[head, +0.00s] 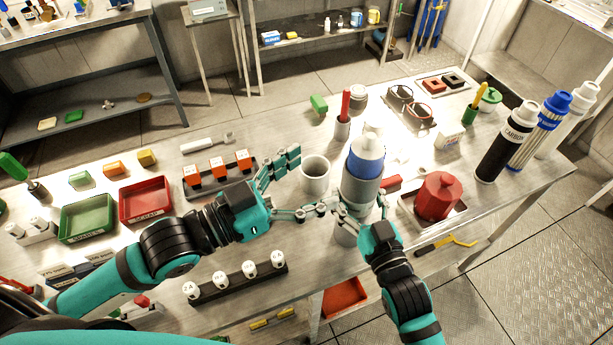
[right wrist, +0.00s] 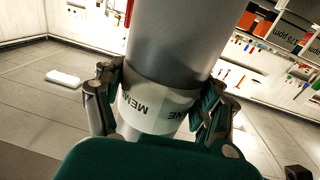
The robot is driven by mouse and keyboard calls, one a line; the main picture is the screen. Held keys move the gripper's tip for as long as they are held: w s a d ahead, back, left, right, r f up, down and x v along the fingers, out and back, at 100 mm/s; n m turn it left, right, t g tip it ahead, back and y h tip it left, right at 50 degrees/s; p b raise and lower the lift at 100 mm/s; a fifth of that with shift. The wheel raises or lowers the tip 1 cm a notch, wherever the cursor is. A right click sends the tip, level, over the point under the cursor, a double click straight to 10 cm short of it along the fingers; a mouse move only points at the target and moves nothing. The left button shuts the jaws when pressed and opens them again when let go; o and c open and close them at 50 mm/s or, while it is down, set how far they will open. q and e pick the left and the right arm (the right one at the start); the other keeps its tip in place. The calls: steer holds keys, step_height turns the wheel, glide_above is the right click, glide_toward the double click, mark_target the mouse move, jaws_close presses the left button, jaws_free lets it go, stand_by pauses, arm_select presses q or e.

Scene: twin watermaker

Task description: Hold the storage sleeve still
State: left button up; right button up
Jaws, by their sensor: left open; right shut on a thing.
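The storage sleeve (head: 360,188) is a grey cylinder standing upright in the head view, with a blue, white-topped piece (head: 366,158) at its upper end. My right gripper (head: 362,212) is shut on the sleeve from the front right. In the right wrist view the sleeve (right wrist: 178,40) rises between both fingers, and its white label (right wrist: 155,108) shows part of the word "MEMBRANE". My left gripper (head: 312,184) is open and empty to the left of the sleeve, its lower finger close to it. I cannot tell whether that finger touches it.
A white cup (head: 315,175) stands just behind my left gripper. Tall cartridges (head: 507,142) stand at the right end. Red (head: 146,201) and green (head: 88,217) trays are on the left. A black rack (head: 237,285) lies in front.

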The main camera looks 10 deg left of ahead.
steer(key=o, duration=1.6)
steer(key=shift+o, duration=0.2)
steer(key=shift+s, duration=0.1)
